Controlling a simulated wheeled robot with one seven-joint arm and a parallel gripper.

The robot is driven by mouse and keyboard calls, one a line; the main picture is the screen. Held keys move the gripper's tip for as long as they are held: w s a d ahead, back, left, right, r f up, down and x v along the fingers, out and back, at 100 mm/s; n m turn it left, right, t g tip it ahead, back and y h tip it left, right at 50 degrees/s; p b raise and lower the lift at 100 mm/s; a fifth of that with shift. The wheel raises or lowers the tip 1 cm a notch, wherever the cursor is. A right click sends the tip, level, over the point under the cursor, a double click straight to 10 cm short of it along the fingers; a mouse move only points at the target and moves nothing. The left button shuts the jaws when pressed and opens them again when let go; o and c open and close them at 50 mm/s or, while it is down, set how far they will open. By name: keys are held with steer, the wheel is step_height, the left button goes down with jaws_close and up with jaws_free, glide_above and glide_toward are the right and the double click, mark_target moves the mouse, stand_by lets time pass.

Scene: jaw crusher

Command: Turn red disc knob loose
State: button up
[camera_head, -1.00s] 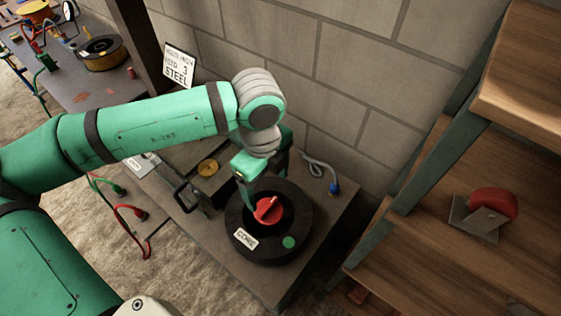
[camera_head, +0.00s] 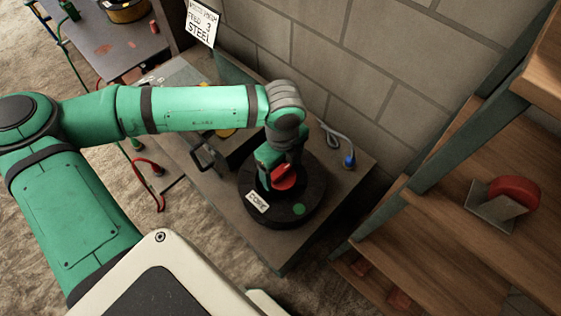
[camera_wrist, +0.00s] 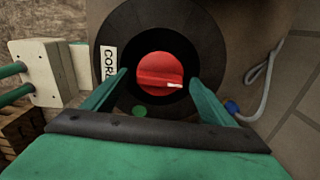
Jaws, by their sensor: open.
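The red disc knob (camera_wrist: 160,72) sits in the middle of a black round housing (camera_wrist: 203,40) with a white label and a green dot. It has a raised bar with a pale mark at its right end. In the head view the knob (camera_head: 284,178) is partly hidden behind my gripper (camera_head: 277,180). In the wrist view my gripper (camera_wrist: 160,88) is open, one finger on each side of the knob, with visible gaps. Whether the fingertips reach down to the knob's height is hard to tell.
The housing stands on a grey-brown bench (camera_head: 343,188) against a block wall (camera_head: 395,80). A cable with a blue plug (camera_head: 349,161) lies to its right. Wooden shelves (camera_head: 435,240) with another red disc (camera_head: 515,191) stand at the right. A red cable (camera_head: 150,168) is at the left.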

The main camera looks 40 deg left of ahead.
steer(key=shift+s, duration=0.1)
steer(key=c, duration=1.2)
steer(key=shift+o, duration=0.2)
steer(key=shift+f, duration=0.2)
